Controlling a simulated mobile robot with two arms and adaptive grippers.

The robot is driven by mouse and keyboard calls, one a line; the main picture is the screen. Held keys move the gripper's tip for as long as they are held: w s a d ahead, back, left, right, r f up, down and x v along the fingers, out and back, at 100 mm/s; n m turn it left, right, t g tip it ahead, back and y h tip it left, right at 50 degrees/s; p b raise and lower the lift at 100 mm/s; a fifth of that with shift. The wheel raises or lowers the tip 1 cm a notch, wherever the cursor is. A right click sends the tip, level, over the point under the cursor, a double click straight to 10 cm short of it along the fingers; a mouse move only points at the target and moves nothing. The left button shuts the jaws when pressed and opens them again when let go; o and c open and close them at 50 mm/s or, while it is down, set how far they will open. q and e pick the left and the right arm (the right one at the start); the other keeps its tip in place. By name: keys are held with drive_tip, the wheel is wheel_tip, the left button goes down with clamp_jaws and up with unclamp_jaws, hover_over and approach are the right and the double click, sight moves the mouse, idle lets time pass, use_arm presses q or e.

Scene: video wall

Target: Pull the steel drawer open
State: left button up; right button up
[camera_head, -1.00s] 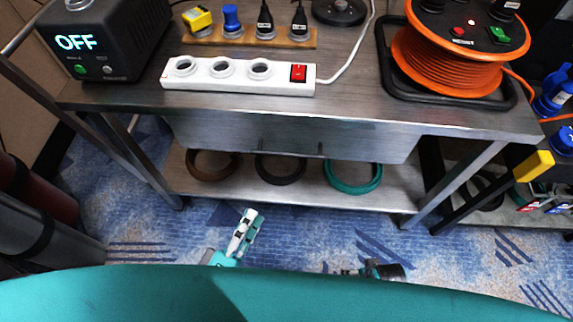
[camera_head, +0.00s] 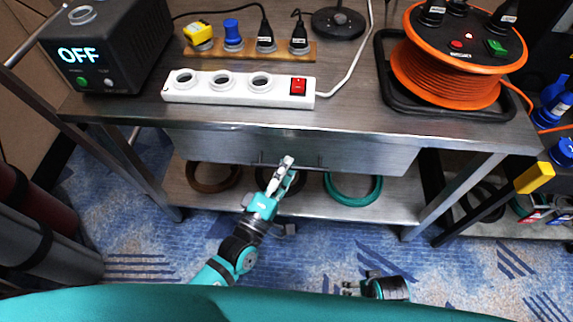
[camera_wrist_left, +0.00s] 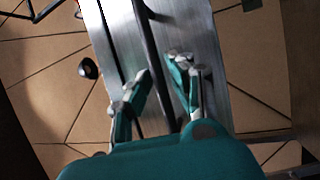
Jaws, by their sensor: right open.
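The steel drawer (camera_head: 215,147) hangs under the front edge of the workbench, its front close under the bench top. Its dark bar handle (camera_head: 312,168) runs along the lower front; the handle (camera_wrist_left: 150,50) also shows in the left wrist view. My left gripper (camera_head: 287,163) is at the handle's middle and hides part of it. In the left wrist view my left gripper (camera_wrist_left: 157,88) is open, with a finger on each side of the bar and gaps visible. My right gripper (camera_head: 350,288) is low over the floor, right of centre, away from the drawer and open.
The bench (camera_head: 345,115) carries a power box (camera_head: 105,50), a white power strip (camera_head: 240,88) and an orange cable reel (camera_head: 445,75). Coiled rings, one teal (camera_head: 353,190), lie on the shelf below. Blue carpet (camera_head: 310,250) in front is open.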

use_arm(q)
drive_tip(key=shift+w+d+r, duration=0.1)
drive_tip(key=shift+w+d, duration=0.05)
drive_tip(key=shift+w, duration=0.2)
clamp_jaws()
